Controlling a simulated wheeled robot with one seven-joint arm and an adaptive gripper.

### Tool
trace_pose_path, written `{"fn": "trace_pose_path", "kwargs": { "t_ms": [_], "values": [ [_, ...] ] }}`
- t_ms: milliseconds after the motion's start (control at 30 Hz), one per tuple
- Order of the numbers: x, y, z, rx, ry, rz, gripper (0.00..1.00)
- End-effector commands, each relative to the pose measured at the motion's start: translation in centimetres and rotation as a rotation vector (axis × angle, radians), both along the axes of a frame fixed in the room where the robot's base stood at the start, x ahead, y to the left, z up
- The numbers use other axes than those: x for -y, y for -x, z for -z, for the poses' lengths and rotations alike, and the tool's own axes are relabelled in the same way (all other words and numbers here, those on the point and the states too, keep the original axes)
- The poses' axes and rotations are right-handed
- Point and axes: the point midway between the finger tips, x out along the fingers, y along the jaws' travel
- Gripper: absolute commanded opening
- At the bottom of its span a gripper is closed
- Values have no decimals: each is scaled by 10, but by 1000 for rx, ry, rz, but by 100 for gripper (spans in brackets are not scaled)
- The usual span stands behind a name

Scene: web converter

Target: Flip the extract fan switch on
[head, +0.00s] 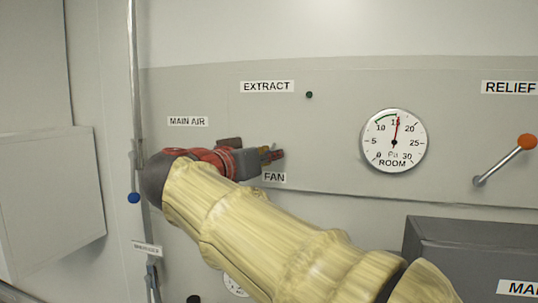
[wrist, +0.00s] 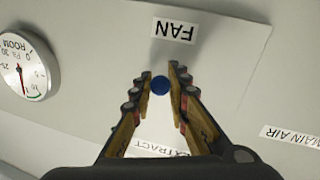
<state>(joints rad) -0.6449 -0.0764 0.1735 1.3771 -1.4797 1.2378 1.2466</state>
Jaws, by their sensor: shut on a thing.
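The extract fan switch shows in the wrist view as a round dark blue tip (wrist: 160,85) between my fingertips, near the FAN label (wrist: 173,30). My gripper (wrist: 157,83) is shut on it, with one finger on either side. In the head view my gripper (head: 273,155) is at the grey panel (head: 340,100), between the EXTRACT label (head: 267,86) and the FAN label (head: 274,177). The switch is hidden there behind my gripper and wrist. I cannot tell which way the switch is set. A small dark green lamp (head: 309,95) is right of the EXTRACT label.
A round room pressure gauge (head: 394,140) is right of my gripper. An orange-knobbed lever (head: 526,142) sticks out farther right. A dark grey box (head: 470,255) is at lower right. A vertical pipe (head: 134,80) and a blue-ended handle (head: 134,197) are at left.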

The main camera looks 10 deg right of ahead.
Motion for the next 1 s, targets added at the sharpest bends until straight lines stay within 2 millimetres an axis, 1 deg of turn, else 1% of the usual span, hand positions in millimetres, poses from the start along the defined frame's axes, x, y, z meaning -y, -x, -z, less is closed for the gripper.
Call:
{"fn": "trace_pose_path", "kwargs": {
  "t_ms": [33,167,600,1000],
  "values": [
    [-1,0,-5,-20,-11,-1,0],
    [-1,1,-10,-98,-42,-1,0],
    [-1,2,-32,-435,-180,2,0],
    [0,-1,-39,-669,-275,0,0]
  ]
}}
